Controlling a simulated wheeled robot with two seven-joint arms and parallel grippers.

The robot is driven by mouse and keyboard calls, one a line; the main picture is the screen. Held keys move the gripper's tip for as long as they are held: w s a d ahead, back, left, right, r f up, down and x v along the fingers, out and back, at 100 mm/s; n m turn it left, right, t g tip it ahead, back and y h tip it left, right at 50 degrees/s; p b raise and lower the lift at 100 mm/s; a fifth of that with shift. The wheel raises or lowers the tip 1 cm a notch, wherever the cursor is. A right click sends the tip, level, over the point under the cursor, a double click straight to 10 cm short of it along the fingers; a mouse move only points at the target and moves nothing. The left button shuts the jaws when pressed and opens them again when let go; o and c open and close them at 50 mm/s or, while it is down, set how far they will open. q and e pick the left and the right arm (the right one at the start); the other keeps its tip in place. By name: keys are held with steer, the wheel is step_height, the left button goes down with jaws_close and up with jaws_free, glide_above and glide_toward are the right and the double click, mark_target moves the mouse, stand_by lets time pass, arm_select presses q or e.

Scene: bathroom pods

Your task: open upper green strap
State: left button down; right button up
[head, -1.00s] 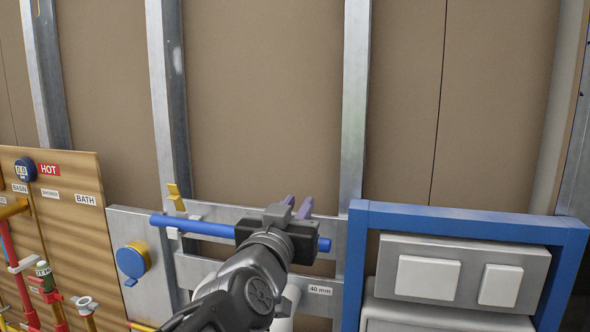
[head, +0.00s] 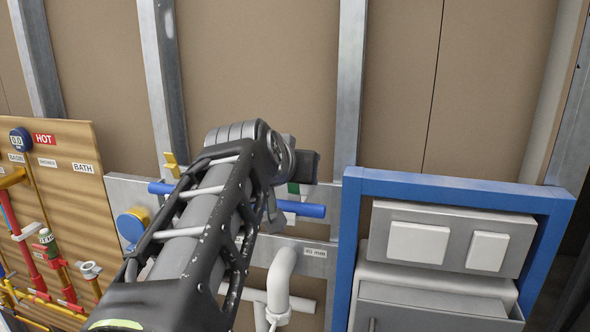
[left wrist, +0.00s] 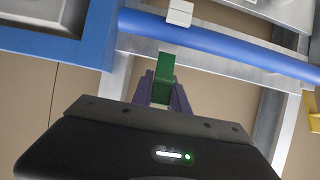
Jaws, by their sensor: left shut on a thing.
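The upper green strap (head: 293,188) shows in the head view as a small green piece at the blue pipe (head: 300,208), partly hidden by my arm. In the left wrist view the green strap (left wrist: 163,78) stands between the purple fingers of my left gripper (left wrist: 161,92), which is shut on it. The blue pipe (left wrist: 225,44) runs across that view just beyond the strap. In the head view my left gripper's fingers are hidden behind its own wrist. My right gripper is in neither view.
A yellow strap (head: 171,164) stands up by the pipe's left part. A white clip (left wrist: 180,13) is on the pipe. A blue frame (head: 455,188) around grey panels stands close on the right, with white pipework (head: 280,285) below. The brown wall above is clear.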

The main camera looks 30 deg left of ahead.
arm_select(q)
steer(key=c, duration=1.3)
jaws_free()
steer(key=shift+s+d+r, duration=0.2)
steer(key=shift+s, duration=0.2)
steer(key=b+v, duration=0.2)
steer(key=v, duration=0.4)
steer(key=shift+s+r, duration=0.2)
steer(key=shift+s, duration=0.15)
